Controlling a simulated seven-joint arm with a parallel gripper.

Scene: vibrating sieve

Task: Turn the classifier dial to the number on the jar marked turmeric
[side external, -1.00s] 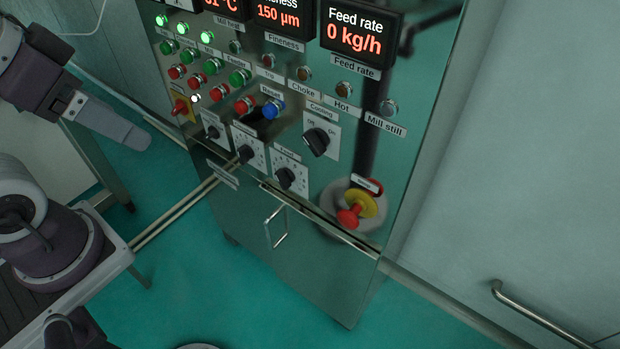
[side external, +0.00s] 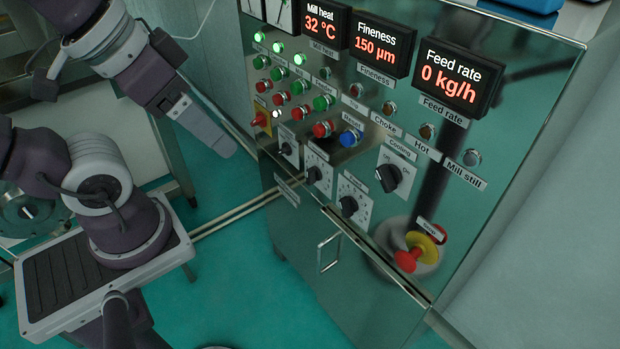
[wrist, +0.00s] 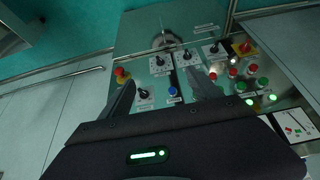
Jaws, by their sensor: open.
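The control panel (side external: 300,110) carries several black dials. Three smaller ones sit in a slanting row on white plates: the left dial (side external: 287,148), the middle dial (side external: 315,174) and the right dial (side external: 348,206). Their labels are too small to read, so I cannot tell which is the classifier dial. The row also shows in the wrist view (wrist: 187,55). No jar marked turmeric is identifiable. My gripper (side external: 225,147) is open and empty, left of the panel and apart from the dials; its fingers frame part of the panel in the wrist view (wrist: 164,93).
A red mushroom button (side external: 410,260) with a yellow collar sticks out at lower right. Lit buttons (side external: 280,80) and displays, including Feed rate 0 kg/h (side external: 460,77), are above the dials. A door handle (side external: 328,252) protrudes below. Blue objects (side external: 535,5) are cut off at the top right.

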